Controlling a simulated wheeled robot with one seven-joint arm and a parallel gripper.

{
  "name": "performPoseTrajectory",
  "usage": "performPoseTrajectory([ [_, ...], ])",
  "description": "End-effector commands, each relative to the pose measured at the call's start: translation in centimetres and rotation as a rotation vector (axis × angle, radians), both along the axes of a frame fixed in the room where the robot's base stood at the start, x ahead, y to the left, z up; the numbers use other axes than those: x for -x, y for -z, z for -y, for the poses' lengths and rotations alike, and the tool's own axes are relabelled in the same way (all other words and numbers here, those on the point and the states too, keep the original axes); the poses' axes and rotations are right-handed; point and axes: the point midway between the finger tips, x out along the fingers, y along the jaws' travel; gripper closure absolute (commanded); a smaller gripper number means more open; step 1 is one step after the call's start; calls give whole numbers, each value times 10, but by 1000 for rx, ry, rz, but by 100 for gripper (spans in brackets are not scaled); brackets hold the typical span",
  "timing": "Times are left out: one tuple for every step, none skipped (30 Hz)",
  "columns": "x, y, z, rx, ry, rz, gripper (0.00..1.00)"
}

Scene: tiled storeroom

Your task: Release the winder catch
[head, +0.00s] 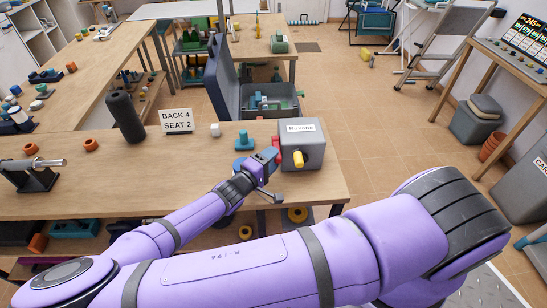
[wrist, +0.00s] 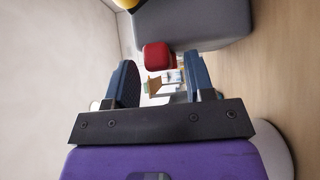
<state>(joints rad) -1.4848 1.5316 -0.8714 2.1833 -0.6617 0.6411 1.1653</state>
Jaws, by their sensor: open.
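The winder looks to be the grey box (head: 315,155) with a white label, near the right end of the wooden table. A yellow knob (head: 298,158) sticks out of its front, and a red piece (head: 276,143), likely the catch, is on its left side. In the wrist view the red piece (wrist: 158,56) lies ahead, between the lines of the two fingers, beside the grey box (wrist: 205,25). My gripper (head: 268,160) is just left of the box. Its fingers (wrist: 161,80) are apart with nothing held. Contact with the red piece cannot be told.
A blue flanged part (head: 243,140) and a white block (head: 215,130) stand left of the box. A sign (head: 177,121) and a black cylinder (head: 125,117) stand farther left. An open grey case (head: 258,113) is behind the table.

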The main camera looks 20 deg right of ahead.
Motion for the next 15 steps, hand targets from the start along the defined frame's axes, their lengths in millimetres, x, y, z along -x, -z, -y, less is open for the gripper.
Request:
performPoseTrajectory([
  [-2, 0, 4, 2, 1, 0, 51],
  [-3, 0, 6, 1, 1, 0, 51],
  [-3, 0, 8, 0, 1, -1, 51],
  [-4, 0, 9, 0, 1, -1, 51],
  [-4, 0, 9, 0, 1, -1, 51],
  [-5, 0, 10, 0, 1, -1, 51],
  [-5, 0, 10, 0, 1, -1, 51],
  [-5, 0, 10, -1, 1, 0, 51],
  [-5, 0, 10, -1, 1, 0, 51],
  [-5, 0, 10, -1, 1, 0, 51],
  [-5, 0, 10, -1, 1, 0, 51],
  [-5, 0, 10, -1, 1, 0, 51],
  [-5, 0, 10, -1, 1, 0, 51],
  [-5, 0, 10, -1, 1, 0, 56],
  [-5, 0, 10, -1, 1, 0, 65],
])
